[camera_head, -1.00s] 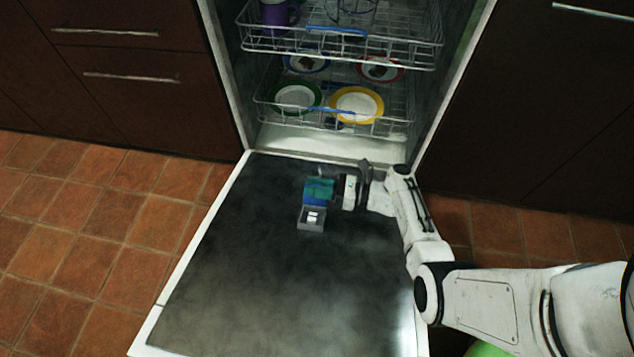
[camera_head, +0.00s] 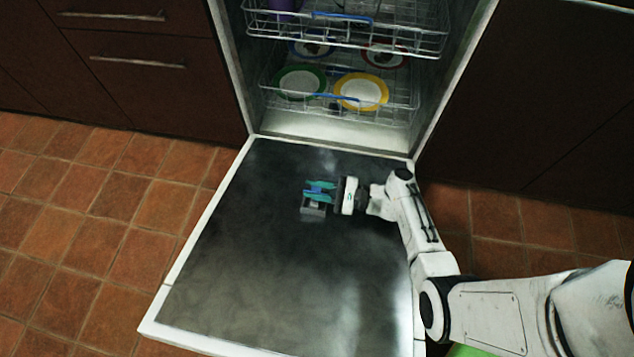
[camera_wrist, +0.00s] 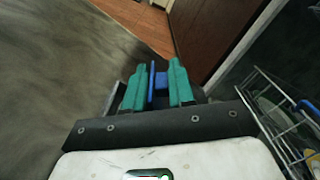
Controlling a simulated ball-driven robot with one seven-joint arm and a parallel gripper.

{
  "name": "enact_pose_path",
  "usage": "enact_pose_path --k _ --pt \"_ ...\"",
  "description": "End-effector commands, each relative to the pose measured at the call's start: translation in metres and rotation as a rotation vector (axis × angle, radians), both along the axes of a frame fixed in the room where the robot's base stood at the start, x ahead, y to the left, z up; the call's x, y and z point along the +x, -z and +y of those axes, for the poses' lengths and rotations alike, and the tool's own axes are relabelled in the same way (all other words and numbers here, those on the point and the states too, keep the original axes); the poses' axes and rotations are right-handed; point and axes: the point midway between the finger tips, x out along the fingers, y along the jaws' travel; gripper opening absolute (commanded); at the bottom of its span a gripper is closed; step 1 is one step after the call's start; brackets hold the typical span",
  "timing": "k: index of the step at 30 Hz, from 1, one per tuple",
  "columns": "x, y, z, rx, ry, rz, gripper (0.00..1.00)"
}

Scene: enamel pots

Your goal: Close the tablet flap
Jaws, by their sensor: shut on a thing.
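The tablet dispenser (camera_head: 313,210) is a small grey box set in the inside of the open dishwasher door. Its blue flap (camera_wrist: 152,82) stands up from the box, seen nearly edge-on between my teal fingers in the wrist view. My gripper (camera_head: 319,190) reaches in from the right, just above the dispenser in the head view. It is shut on the flap; its fingertips also show in the wrist view (camera_wrist: 157,75). The fingers hide part of the flap and box. I cannot clearly make out a tablet inside.
The dishwasher door (camera_head: 250,270) lies open and flat, with clear room around the dispenser. The lower rack (camera_head: 275,97) holds several plates and is pushed inside, beyond the door. An upper rack (camera_head: 400,38) is above it. Dark cabinets (camera_head: 540,100) flank the opening.

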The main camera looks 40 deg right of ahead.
Motion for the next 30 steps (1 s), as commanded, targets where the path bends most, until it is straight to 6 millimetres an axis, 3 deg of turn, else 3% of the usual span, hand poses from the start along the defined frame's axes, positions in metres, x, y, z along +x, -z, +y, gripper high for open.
enact_pose_path --k 12,30 --pt "-0.0066 0.0071 0.0078 -0.202 0.005 -0.132 0.00" --pt "-0.0075 0.0078 0.0091 -0.246 0.007 -0.161 0.00"
